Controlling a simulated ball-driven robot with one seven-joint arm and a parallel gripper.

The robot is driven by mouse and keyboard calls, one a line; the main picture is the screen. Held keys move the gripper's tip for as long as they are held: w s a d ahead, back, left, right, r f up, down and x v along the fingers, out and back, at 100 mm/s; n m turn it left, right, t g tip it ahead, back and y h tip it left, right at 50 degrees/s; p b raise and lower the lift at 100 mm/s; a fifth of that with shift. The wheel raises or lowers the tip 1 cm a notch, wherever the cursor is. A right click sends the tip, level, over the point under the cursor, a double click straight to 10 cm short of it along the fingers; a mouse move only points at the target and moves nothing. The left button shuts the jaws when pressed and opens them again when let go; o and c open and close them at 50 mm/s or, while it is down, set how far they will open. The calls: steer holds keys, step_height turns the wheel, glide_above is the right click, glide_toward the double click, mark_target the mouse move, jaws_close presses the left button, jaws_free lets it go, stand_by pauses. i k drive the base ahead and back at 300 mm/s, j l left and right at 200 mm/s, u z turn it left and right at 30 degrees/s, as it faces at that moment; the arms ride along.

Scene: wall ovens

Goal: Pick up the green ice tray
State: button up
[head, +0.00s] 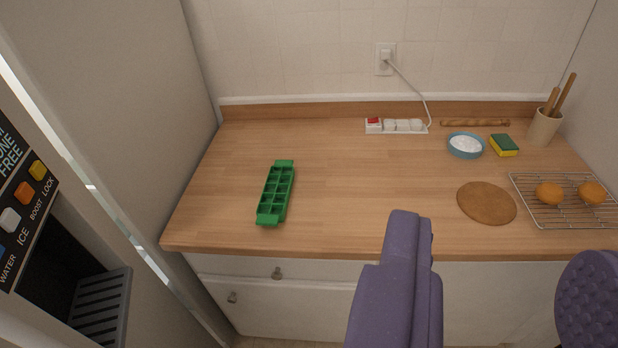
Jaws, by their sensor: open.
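The green ice tray (276,194) lies on the left part of the wooden counter, its long side running from front to back with a slight tilt. Its compartments face up and look empty. My gripper (490,275) shows at the bottom right as two purple fingers set wide apart, one near the picture's middle and one at the right edge. It is open with nothing between the fingers. It is to the right of the tray and nearer the camera, apart from it.
A refrigerator (120,130) with a dispenser stands left of the counter (340,180). A power strip (396,126), blue bowl (466,145), sponge (503,145), brown round mat (486,203) and wire rack (570,215) with two orange-brown buns are further right. The counter around the tray is clear.

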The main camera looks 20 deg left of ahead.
mark_target(273, 203)
steer(key=i+l, duration=0.15)
steer(key=i, duration=0.35)
steer(key=i+l, duration=0.1)
steer(key=i, duration=0.45)
steer(key=i+j, duration=0.75)
steer(key=j+u, duration=0.05)
steer(key=j, duration=0.05)
